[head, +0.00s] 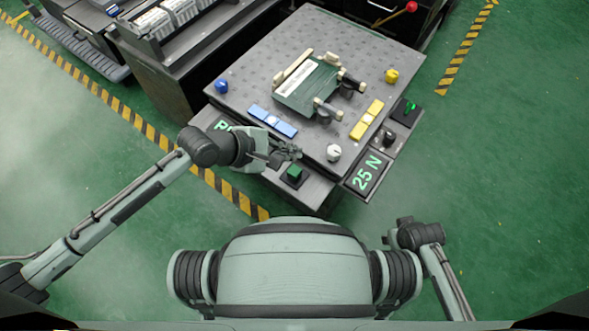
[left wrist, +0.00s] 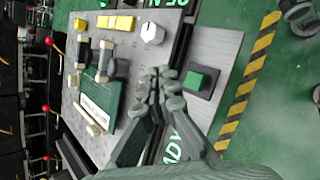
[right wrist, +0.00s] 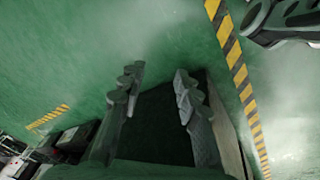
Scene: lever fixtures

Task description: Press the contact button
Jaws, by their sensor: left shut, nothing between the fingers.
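A square green button (head: 294,173) in a black housing sits on the grey front ledge of the fixture. It also shows in the left wrist view (left wrist: 196,80), right of my fingertips. My left gripper (head: 291,153) is shut and empty. In the head view its fingertips lie just behind the button, over the ledge near the plate's front edge. They look apart from the button; their height above it is hard to judge. My right gripper (right wrist: 158,82) is open and empty over the floor in the right wrist view.
The perforated plate (head: 240,92) carries a green block (head: 305,88) with clamps, blue and yellow bars, and a white knob (head: 333,152). A lit "25 N" display (head: 369,172) and a black unit with a green light (head: 407,110) are at right. Green floor is free in front.

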